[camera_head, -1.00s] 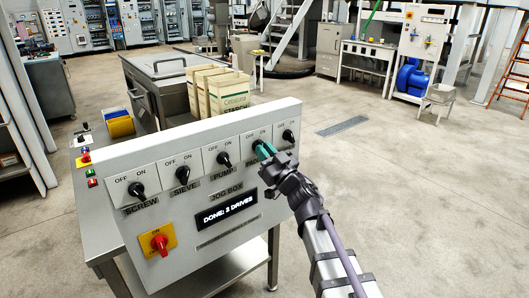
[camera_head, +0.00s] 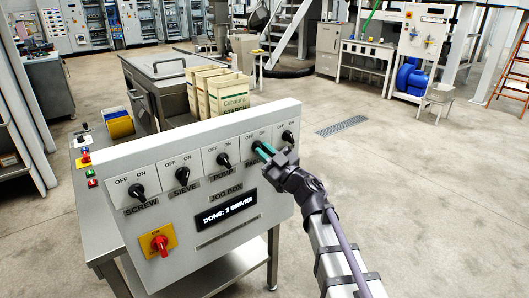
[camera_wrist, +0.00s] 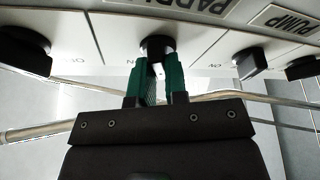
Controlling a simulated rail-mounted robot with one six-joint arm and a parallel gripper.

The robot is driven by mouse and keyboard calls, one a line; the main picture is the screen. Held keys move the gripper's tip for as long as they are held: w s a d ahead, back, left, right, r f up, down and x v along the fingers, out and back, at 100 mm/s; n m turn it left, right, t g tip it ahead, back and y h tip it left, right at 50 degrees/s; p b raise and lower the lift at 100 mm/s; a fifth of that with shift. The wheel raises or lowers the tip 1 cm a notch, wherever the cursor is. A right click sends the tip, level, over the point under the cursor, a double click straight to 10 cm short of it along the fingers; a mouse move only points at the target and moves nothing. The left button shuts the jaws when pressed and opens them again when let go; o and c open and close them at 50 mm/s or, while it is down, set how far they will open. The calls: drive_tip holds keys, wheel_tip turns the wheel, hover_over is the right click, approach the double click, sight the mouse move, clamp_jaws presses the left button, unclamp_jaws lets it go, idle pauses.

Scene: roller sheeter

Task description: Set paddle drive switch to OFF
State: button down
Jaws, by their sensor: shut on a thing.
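The jog box panel (camera_head: 190,222) carries a row of black rotary knobs with OFF and ON printed above them. The paddle drive switch is mostly hidden behind my fingertips in the head view; in the wrist view its black knob (camera_wrist: 157,45) sits beside the upside-down PADDLE label (camera_wrist: 205,10). My gripper (camera_head: 262,150) is shut on that knob, a green finger on each side in the wrist view. I cannot clearly tell which way the knob points. The display (camera_head: 226,207) reads "DONE: 2 DRIVES".
The screw knob (camera_head: 137,191), sieve knob (camera_head: 182,176) and pump knob (camera_head: 223,160) are to the left, another knob (camera_head: 288,136) close on the right. A red switch on a yellow plate (camera_head: 160,244) is lower left. Starch boxes (camera_head: 225,95) stand behind. Floor at right is clear.

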drive_tip(key=c, duration=1.1)
unclamp_jaws()
drive_tip(key=shift+c, duration=0.2)
drive_tip(key=b+v, duration=0.3)
drive_tip(key=v, duration=0.8)
drive_tip(key=shift+b, duration=0.4)
drive_tip(key=shift+w, duration=0.1)
